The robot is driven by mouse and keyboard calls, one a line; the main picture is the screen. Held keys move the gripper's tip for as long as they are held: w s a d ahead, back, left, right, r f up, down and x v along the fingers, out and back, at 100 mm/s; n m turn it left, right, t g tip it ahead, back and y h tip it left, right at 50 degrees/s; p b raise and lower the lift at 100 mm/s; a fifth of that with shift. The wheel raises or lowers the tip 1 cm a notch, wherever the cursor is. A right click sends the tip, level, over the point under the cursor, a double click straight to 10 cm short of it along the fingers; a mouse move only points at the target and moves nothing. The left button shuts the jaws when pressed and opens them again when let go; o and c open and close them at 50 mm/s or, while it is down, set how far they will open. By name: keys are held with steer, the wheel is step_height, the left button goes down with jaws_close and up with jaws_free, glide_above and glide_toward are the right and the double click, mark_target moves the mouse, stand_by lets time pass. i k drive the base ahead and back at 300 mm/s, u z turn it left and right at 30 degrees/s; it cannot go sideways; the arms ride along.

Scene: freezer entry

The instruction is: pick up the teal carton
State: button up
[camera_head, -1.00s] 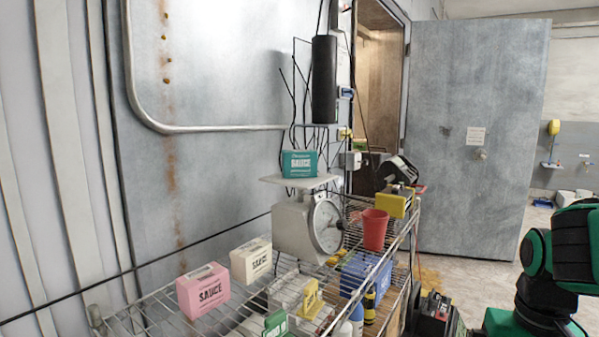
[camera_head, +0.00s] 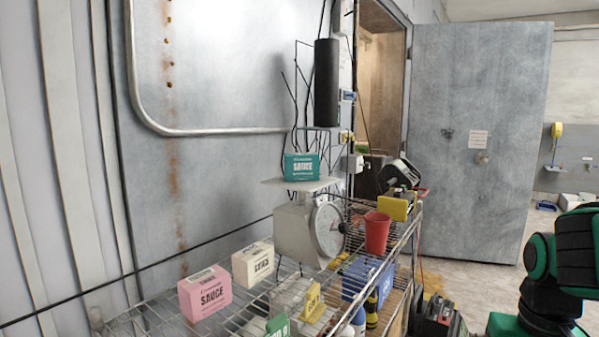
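The teal carton (camera_head: 301,167) is a small box with "SAUCE" lettering. It sits upright on the flat white platform of a weighing scale (camera_head: 297,232), which stands on the wire shelf. The carton's front and part of its top show, with nothing in front of it. Part of my green and black arm (camera_head: 560,265) shows at the right edge, well apart from the carton. My gripper is outside the picture.
A pink carton (camera_head: 205,293) and a cream carton (camera_head: 253,263) stand on the wire shelf (camera_head: 150,318) left of the scale. A red cup (camera_head: 377,233), a blue crate (camera_head: 366,278) and a yellow block (camera_head: 396,209) are to the right. Dark cables hang behind the scale.

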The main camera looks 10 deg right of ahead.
mark_target(298, 167)
steer(key=u, duration=1.95)
steer(key=k, duration=1.15)
steer(key=z, duration=0.65)
steer(key=i, duration=1)
steer(key=u, duration=0.05)
